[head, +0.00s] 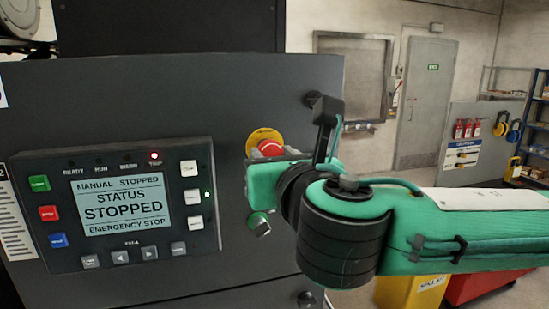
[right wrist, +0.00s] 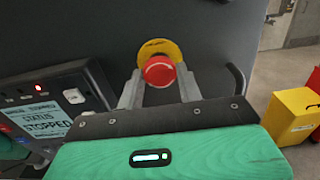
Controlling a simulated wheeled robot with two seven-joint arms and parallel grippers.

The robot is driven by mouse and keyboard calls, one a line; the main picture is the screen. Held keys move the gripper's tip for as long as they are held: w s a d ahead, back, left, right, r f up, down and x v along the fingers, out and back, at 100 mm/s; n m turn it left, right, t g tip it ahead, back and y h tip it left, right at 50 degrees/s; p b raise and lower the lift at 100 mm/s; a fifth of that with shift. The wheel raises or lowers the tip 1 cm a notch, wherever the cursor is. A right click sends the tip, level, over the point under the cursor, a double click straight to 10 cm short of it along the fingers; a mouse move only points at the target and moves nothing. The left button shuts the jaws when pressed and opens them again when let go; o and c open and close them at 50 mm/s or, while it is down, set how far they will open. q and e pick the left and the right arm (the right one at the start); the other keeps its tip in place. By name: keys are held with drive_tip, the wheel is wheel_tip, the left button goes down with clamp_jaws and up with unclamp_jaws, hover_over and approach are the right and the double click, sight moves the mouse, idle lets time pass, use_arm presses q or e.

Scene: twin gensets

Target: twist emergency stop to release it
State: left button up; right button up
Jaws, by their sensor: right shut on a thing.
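The emergency stop (head: 270,147) is a red mushroom button on a round yellow plate, on the dark cabinet front to the right of the control panel. In the right wrist view the red button (right wrist: 160,71) sits between my two grey fingers, with the yellow plate behind it. My right gripper (head: 262,153) is shut on the button; its green body and black wrist come in from the right and cover the button's lower side. The controller screen (head: 121,203) reads "STATUS STOPPED" and "EMERGENCY STOP". My left gripper is not in view.
A key switch (head: 259,223) sits below the button, close under my right gripper. A black cabinet handle (head: 325,110) stands out just right of the button. A yellow bin (right wrist: 292,115) stands on the floor to the right. A grey door (head: 426,100) is far behind.

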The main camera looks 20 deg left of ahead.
drive_tip(key=m+b, duration=0.6)
drive_tip(key=b, duration=0.1)
drive_tip(key=shift+f, duration=0.2)
drive_tip(key=shift+r+m+b, duration=0.15)
drive_tip(key=shift+m+b, duration=0.6)
drive_tip(key=shift+m, duration=0.05)
drive_tip(key=o, duration=1)
